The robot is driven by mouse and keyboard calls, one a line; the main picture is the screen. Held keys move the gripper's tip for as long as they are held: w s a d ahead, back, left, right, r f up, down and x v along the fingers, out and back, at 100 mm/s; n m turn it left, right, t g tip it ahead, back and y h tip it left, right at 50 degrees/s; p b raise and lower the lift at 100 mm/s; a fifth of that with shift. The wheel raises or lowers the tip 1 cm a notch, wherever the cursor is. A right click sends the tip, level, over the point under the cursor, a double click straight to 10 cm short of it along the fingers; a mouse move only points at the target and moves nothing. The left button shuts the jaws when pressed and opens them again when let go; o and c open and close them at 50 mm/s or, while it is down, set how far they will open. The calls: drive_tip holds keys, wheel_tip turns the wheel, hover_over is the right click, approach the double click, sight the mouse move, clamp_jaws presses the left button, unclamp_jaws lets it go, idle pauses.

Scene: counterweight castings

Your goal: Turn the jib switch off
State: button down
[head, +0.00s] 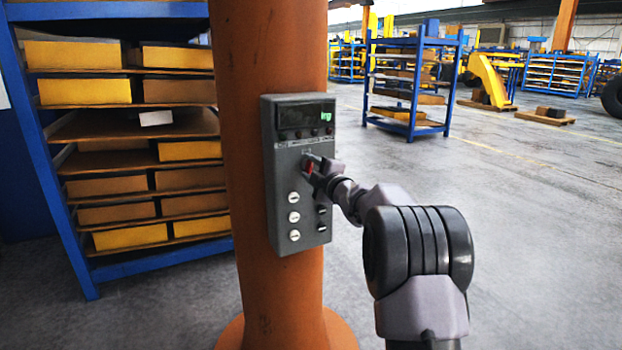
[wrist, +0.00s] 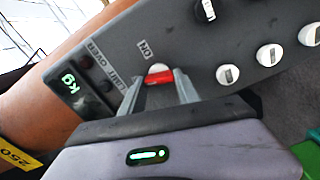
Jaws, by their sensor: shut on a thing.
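A grey control box (head: 284,165) is fixed to the orange jib column (head: 262,60). The jib switch, a small part with a red face, sits below the box's display; in the wrist view the red switch (wrist: 159,70) shows between the fingers, with an "ON" label just beyond it. My gripper (head: 311,166) is at the box's front, shut on the switch. In the wrist view my gripper (wrist: 158,82) has one finger on each side of the red part. The fingers hide the switch's sides, and I cannot tell its exact position.
White round buttons (head: 293,217) and dark ones (head: 322,210) sit on the box below the switch. The display (head: 302,115) shows a green "kg". A blue rack (head: 75,200) with yellow castings stands left of the column. Open floor (head: 520,230) lies to the right.

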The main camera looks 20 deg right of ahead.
drive_tip(key=shift+f+n+b, duration=0.1)
drive_tip(key=shift+n+b, duration=1)
drive_tip(key=shift+n, duration=0.4)
drive_tip(key=c, duration=0.9)
unclamp_jaws()
drive_tip(key=s, duration=0.5)
drive_tip(key=s+p, duration=0.1)
drive_tip(key=s, duration=1.1)
drive_tip(key=shift+s+d+p, duration=0.2)
drive_tip(key=shift+d+p, duration=0.1)
